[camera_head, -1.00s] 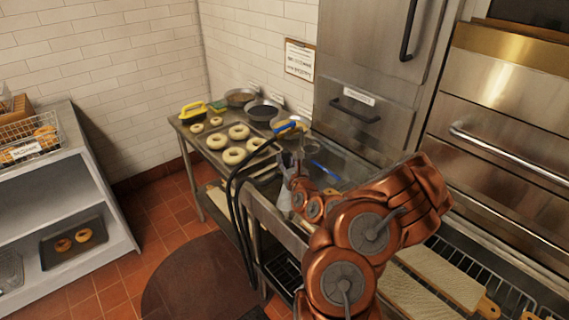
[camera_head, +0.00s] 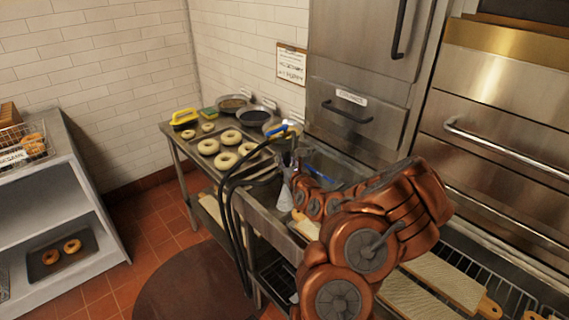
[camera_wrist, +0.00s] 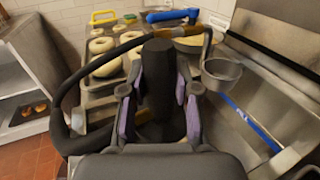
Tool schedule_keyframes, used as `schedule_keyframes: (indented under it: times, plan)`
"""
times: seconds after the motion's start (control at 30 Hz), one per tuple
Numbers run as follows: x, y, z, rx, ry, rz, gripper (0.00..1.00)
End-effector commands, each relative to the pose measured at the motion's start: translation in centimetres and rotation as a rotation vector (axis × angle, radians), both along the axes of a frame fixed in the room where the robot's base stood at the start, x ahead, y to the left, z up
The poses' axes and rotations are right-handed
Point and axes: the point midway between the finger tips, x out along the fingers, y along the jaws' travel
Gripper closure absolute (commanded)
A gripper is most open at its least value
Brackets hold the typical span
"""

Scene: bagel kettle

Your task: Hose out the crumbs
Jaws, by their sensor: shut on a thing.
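My gripper (camera_head: 288,162) is at the front edge of the sink (camera_head: 338,166). In the wrist view my gripper (camera_wrist: 158,112) is shut on a dark upright cylinder (camera_wrist: 157,75), seemingly the hose's spray handle. The black hose (camera_head: 234,205) loops beside the counter; in the wrist view the hose (camera_wrist: 62,105) arcs around the left and over the top. A pale cone (camera_head: 285,197) shows below my gripper; I cannot tell whether it is water spray. A blue strip (camera_wrist: 250,124) lies in the sink. I cannot make out any crumbs.
Pale bagels (camera_head: 228,160) lie on a tray left of the sink. Pans (camera_head: 252,115), a yellow-handled tool (camera_head: 184,117) and a blue-handled item (camera_head: 283,130) stand behind. Steel ovens (camera_head: 510,120) close off the right.

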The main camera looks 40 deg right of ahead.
Motion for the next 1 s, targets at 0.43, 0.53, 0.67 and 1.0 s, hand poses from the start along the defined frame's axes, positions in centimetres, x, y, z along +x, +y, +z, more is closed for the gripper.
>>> schedule_keyframes:
  times: [0.43, 0.53, 0.67, 1.0]
  plan:
    - [0.0, -1.4, 0.1, -0.002, -0.004, -0.001, 1.00]
    - [0.0, -1.7, 0.0, -0.002, -0.003, 0.000, 1.00]
    - [0.0, -2.2, 0.0, -0.003, -0.003, 0.000, 1.00]
    - [-0.1, -3.3, 0.0, -0.003, -0.001, -0.001, 1.00]
